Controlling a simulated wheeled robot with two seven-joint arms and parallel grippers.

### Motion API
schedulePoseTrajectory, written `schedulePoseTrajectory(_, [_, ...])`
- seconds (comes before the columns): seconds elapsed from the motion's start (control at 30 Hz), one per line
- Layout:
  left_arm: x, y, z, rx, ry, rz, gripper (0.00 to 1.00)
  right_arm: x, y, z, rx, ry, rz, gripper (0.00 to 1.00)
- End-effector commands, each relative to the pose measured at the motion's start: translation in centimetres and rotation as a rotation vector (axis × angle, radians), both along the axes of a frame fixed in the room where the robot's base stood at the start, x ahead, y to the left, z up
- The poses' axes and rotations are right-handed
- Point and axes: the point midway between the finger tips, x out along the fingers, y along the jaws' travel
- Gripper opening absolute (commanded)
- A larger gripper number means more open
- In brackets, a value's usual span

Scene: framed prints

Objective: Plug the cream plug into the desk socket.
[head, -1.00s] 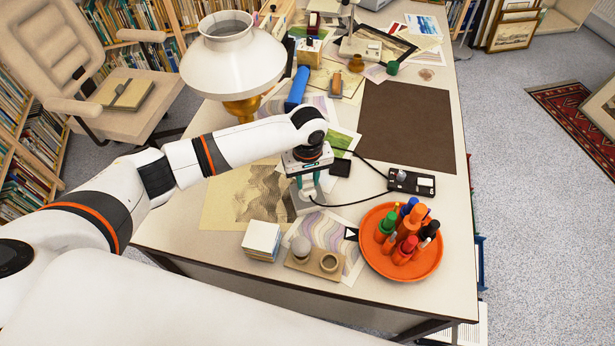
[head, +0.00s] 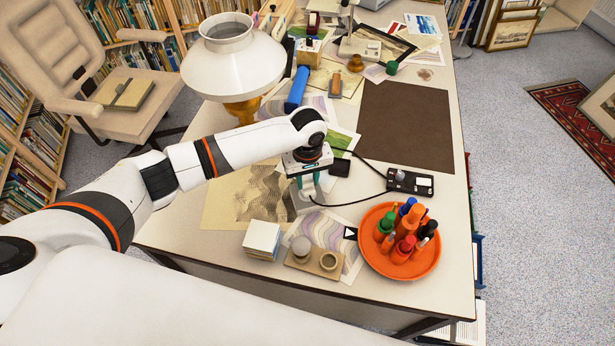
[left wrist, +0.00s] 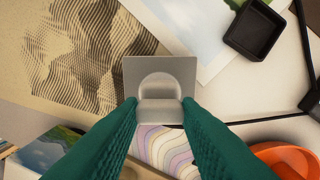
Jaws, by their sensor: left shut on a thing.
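My left gripper (head: 304,189) is low over the desk. In the left wrist view its green fingers (left wrist: 160,112) are shut on a pale, rounded piece, which looks like the cream plug (left wrist: 160,114). A grey square block (left wrist: 133,76) with a rounded shape on its face is right behind that piece; it also shows under the gripper in the head view. I cannot tell whether the two are joined. A black box with white panels (head: 410,182) and a pale knob lies to the right, with black cords running to it. I cannot tell which one is the desk socket. My right gripper is out of view.
An orange tray (head: 374,262) of bottles and markers stands at front right. A lamp (head: 232,65) stands behind the arm. The brown mat (head: 405,125) is bare.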

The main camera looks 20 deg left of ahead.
Motion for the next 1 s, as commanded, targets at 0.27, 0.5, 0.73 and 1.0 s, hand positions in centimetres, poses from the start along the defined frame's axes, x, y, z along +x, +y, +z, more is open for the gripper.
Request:
schedulePoseTrajectory(0.27, [0.0,0.0,-0.4,0.0,0.0,0.0,0.1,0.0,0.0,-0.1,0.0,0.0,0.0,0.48])
schedulePoseTrajectory(0.5, [0.0,0.0,-0.9,-0.001,0.001,0.0,0.1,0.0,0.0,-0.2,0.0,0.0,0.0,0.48])
schedulePoseTrajectory(0.73, [0.0,0.0,-1.1,0.0,0.0,0.0,0.42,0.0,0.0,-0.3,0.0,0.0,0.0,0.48])
schedulePoseTrajectory(1.0, [0.0,0.0,-1.1,0.0,0.0,0.0,0.56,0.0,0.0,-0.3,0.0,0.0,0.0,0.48])
